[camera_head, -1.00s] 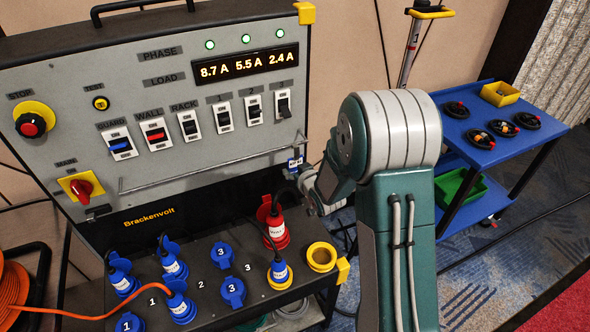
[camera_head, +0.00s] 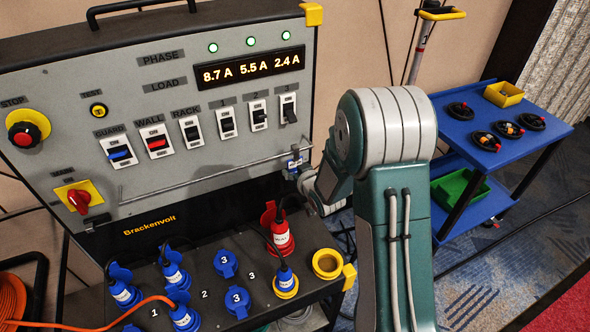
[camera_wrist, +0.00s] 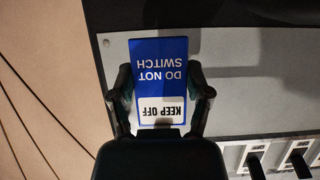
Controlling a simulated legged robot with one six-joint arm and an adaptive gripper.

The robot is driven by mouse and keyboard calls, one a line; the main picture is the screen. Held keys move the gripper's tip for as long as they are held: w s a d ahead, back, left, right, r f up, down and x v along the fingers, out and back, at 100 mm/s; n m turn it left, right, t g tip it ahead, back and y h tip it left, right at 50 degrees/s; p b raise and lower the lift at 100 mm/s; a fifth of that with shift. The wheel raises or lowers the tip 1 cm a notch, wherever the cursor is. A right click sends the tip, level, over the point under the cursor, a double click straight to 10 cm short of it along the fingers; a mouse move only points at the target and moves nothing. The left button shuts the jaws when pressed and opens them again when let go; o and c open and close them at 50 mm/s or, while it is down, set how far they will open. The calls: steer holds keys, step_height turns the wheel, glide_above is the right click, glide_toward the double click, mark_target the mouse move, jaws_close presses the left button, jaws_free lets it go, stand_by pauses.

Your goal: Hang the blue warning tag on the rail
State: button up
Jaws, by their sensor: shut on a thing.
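The blue warning tag (camera_head: 294,164) is small in the head view, by the right end of the metal rail (camera_head: 205,178) on the panel. The wrist view shows the tag (camera_wrist: 160,60) large and upside down, blue with a white "KEEP OFF" band. My gripper (camera_head: 301,171) is shut on the tag; in the wrist view its two fingers (camera_wrist: 161,95) hold the tag's side edges. I cannot tell whether the tag touches the rail. The rail is not clearly visible in the wrist view.
The grey power panel (camera_head: 60,108) carries a row of switches (camera_head: 190,130) above the rail. Blue plugs (camera_head: 171,268), a red plug (camera_head: 281,238) and a yellow ring (camera_head: 327,263) stand on the ledge below. A blue cart (camera_head: 463,130) stands at the right.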

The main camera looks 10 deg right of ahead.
steer(key=shift+d+f, duration=0.2)
steer(key=shift+d, duration=0.05)
steer(key=o, duration=0.9)
steer(key=shift+o, duration=1)
steer(key=shift+a, duration=0.2)
steer(key=shift+d, duration=0.1)
steer(key=v, duration=1.2)
